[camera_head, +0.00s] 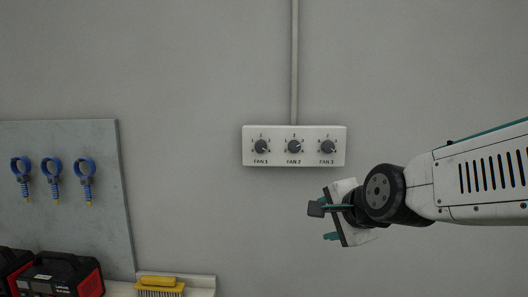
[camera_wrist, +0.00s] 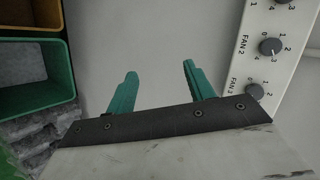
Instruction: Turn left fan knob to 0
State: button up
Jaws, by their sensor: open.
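A white fan panel (camera_head: 294,161) is on the grey wall with three dark knobs in a row. The left fan knob (camera_head: 260,147), labelled FAN 1, is too small for me to read its setting. In the wrist view the panel is at the right edge, turned on its side, and the FAN 1 knob (camera_wrist: 282,3) is cut off at the top edge. My gripper (camera_head: 322,222) is below and right of the panel, apart from all knobs. In the wrist view its two green fingers (camera_wrist: 160,72) are spread, with nothing between them.
The FAN 2 knob (camera_head: 294,147) and FAN 3 knob (camera_head: 327,147) are close beside FAN 1. A conduit (camera_head: 294,60) runs up from the panel. A board (camera_head: 60,220) with blue tools, a red-black charger (camera_head: 62,275) and a yellow brush (camera_head: 160,286) are lower left. The wall left of the panel is clear.

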jog(key=w+a+r+m+t, duration=0.5)
jog(key=w+a+m+t, duration=0.1)
jog(key=w+a+m, duration=0.4)
jog(key=m+t+h, duration=0.4)
jog(key=m+t, duration=0.2)
jog(key=m, duration=0.8)
send_near(261, 147)
jog(key=x, duration=0.8)
jog(key=shift+r, duration=0.1)
jog(key=c, duration=1)
